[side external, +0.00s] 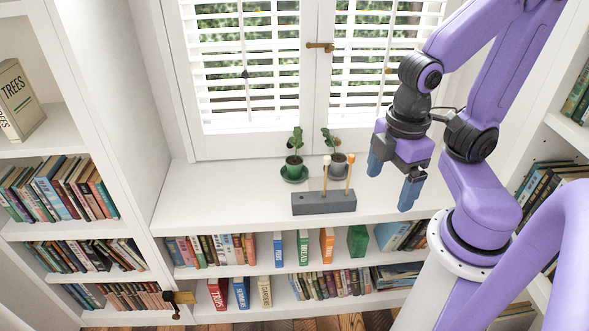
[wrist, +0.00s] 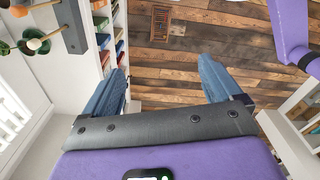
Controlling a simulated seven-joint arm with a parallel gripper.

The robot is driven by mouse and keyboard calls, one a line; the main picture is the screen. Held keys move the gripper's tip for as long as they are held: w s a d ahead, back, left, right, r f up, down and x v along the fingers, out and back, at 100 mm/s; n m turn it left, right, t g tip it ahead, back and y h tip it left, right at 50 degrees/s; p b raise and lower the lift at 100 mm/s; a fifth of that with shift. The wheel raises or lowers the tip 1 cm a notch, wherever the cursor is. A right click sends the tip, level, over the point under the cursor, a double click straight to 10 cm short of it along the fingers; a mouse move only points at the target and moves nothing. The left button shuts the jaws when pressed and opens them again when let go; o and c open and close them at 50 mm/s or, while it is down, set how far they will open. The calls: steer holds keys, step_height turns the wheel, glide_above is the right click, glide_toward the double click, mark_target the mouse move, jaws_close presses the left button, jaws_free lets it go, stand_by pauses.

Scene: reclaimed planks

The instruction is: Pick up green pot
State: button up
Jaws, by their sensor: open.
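The green pot (side external: 294,169) holds a small leafy plant and stands upright on a green saucer (side external: 294,178) on the white window ledge, in the side view. A similar plant in a grey pot (side external: 337,168) stands to its right. My gripper (side external: 392,183) is open and empty, pointing down to the right of both pots and apart from them. In the wrist view its two blue fingers (wrist: 165,82) are spread with only the floor visible between them. Green shapes show at that view's upper left edge, but I cannot tell which is the pot.
A grey block (side external: 323,203) with two upright wooden ball-topped sticks stands at the ledge's front, close to the pots. The window (side external: 318,80) rises behind. Bookshelves lie below and on both sides. The ledge left of the green pot is clear.

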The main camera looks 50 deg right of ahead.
steer(key=w+a+m, duration=0.3)
steer(key=w+m, duration=0.6)
steer(key=w, duration=0.5)
steer(key=w+d+f+m, duration=0.1)
steer(key=w+d+m, duration=0.1)
steer(key=w+m, duration=0.35)
steer(key=w+d+f+m, duration=0.2)
steer(key=w+m, duration=0.1)
steer(key=w, duration=0.5)
steer(key=m+y, duration=0.1)
steer(key=m, duration=1.4)
glide_above(294, 162)
steer(key=d, duration=0.2)
step_height(294, 162, down, 11)
steer(key=f, duration=0.5)
steer(key=a+f, duration=0.1)
steer(key=f, duration=0.5)
steer(key=a+f, duration=0.1)
steer(key=f, duration=0.4)
steer(key=shift+s+a+f, duration=0.25)
steer(key=shift+f, duration=0.1)
steer(key=c, duration=1.3)
step_height(294, 162, up, 13)
steer(key=shift+f, duration=0.1)
